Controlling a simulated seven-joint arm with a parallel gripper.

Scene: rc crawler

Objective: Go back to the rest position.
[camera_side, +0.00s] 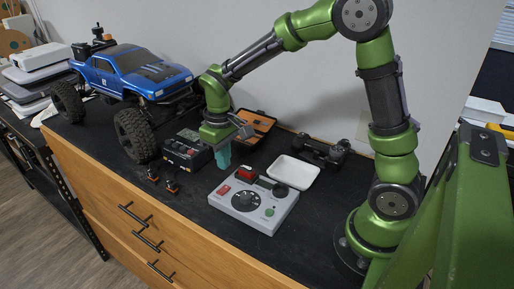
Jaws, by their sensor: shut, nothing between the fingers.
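My gripper (223,157) has teal fingers pointing down and is shut with nothing between them. It hangs just above the black bench top, between a black box with knobs (187,151) on its left and a grey control box (252,203) on its right. My green arm reaches in from the right, bent at a high elbow. I cannot tell the exact gap between the fingertips and the surface behind them.
A blue crawler truck (139,72) stands at the left. An orange-and-black tool case (254,128) is behind my gripper. A white tray (293,172) and a dark controller-like object (320,151) lie right. Small orange-black parts (171,186) lie near the front edge.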

